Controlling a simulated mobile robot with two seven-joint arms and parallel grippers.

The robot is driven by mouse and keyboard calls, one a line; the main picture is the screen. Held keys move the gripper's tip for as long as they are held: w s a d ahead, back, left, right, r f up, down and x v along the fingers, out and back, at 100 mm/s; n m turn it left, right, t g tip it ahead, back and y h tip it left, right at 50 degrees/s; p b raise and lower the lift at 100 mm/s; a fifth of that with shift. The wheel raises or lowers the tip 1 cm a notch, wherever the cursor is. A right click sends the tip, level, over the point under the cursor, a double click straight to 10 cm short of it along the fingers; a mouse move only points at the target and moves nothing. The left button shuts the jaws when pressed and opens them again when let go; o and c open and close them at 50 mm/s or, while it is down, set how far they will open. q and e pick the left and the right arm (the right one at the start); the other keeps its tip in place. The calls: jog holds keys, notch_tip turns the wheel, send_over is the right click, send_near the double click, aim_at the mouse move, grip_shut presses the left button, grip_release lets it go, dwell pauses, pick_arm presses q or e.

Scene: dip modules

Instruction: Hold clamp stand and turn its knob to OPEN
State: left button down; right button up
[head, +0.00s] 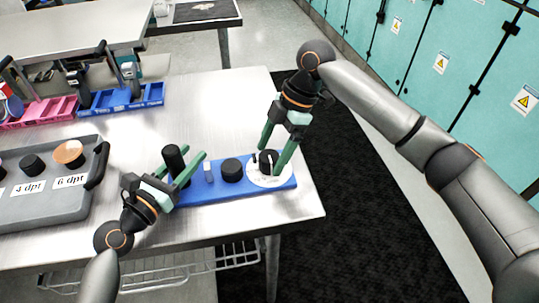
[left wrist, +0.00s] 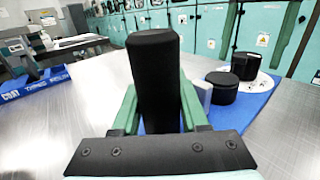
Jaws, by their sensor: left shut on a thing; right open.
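The clamp stand has a blue base (head: 215,185) lying on the metal table near its right end. A black upright post (head: 174,158) rises from the base's left end. My left gripper (head: 190,168) is shut on this post, which also stands between the fingers in the left wrist view (left wrist: 154,85). A black knob (head: 267,161) sits on a white round dial (head: 262,180) at the base's right end. My right gripper (head: 273,155) is open, with its green fingers pointing down around the knob. The dial's lettering is too small to read.
A short black cylinder (head: 232,170) and a small grey block (head: 208,171) stand on the base between post and dial. A grey tray (head: 50,210) with labelled places lies left. Blue bins (head: 120,98) stand behind. The table's right edge is close to the dial.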

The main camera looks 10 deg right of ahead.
aim_at(177, 146)
jog(key=s+v, duration=0.1)
jog(key=v, duration=0.9)
jog(key=shift+w+r, duration=0.2)
jog(key=shift+w, duration=0.25)
pick_arm(q)
jog(key=c, duration=0.8)
grip_release()
notch_tip(177, 146, up, 5)
jog(key=p, duration=0.6)
jog(key=shift+r, duration=0.15)
notch_tip(177, 146, up, 2)
jog(key=shift+r+p, duration=0.1)
jog(key=shift+p, duration=0.65)
pick_arm(e)
notch_tip(177, 146, up, 7)
jog(key=shift+r, duration=0.25)
